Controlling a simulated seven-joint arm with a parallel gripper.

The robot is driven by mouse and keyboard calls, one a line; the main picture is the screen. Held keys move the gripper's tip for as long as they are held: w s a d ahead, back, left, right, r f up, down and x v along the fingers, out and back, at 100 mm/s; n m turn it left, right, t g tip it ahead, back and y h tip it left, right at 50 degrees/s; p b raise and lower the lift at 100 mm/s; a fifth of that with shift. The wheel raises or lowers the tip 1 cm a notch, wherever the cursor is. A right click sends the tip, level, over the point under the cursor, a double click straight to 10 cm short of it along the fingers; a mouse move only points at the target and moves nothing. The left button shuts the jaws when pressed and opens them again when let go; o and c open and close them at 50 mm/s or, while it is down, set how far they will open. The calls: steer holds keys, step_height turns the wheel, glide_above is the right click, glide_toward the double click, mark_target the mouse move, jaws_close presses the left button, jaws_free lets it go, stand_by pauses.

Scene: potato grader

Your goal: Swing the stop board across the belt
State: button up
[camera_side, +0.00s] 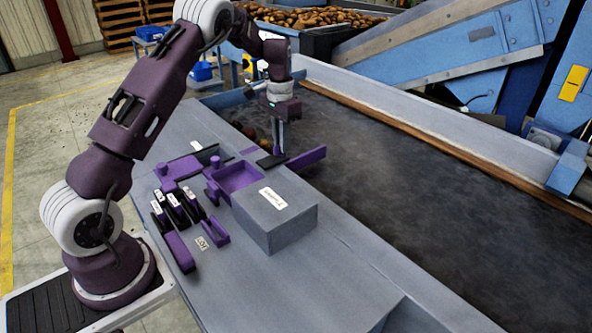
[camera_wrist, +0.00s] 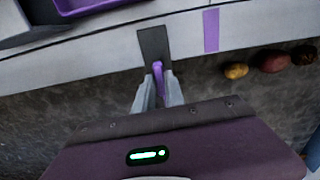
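The stop board (camera_side: 308,157) is a thin purple board. In the side view it stands on edge by the belt's near rail, and its far end points out over the dark belt (camera_side: 430,190). In the wrist view a purple part of the board (camera_wrist: 158,70) shows between my fingers, beside a dark plate (camera_wrist: 153,45) on the rail; my gripper hides the rest. My gripper (camera_side: 281,150) points down at the board's near end. In the wrist view my gripper (camera_wrist: 158,88) has its fingers close on both sides of the purple part, apparently shut on it.
A purple strip (camera_wrist: 211,30) marks the rail, with several potatoes (camera_wrist: 237,70) on the belt near it. On the near table are a grey box (camera_side: 275,218), a purple tray (camera_side: 236,177) and several small dark and purple blocks (camera_side: 178,208). The belt beyond the board is clear.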

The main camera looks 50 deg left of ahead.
steer(key=shift+o, duration=0.5)
steer(key=shift+r, duration=2.5)
